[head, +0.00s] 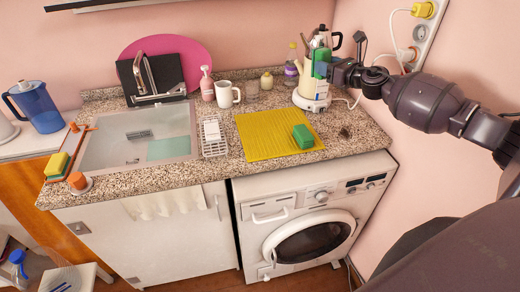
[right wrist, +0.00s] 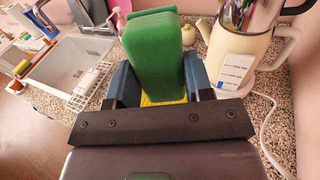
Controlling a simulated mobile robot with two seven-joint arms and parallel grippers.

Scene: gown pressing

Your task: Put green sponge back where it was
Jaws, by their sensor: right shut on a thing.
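A green sponge (right wrist: 155,62) is clamped between the blue-padded fingers of my right gripper (right wrist: 163,88) in the right wrist view. In the head view it shows as a small green block (head: 321,62) at my right gripper (head: 323,71), raised in front of the kettle area. Another green block (head: 302,136) lies on the right part of the yellow mat (head: 262,138). My left gripper is not in view.
A cream kettle-shaped holder (head: 309,87) with utensils stands close to my right gripper. A white mug (head: 227,94), white wire rack (head: 213,137) and sink (head: 135,140) are to the left. A yellow-green sponge (head: 58,164) lies at the counter's left. A small dark thing (head: 345,133) lies right of the mat.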

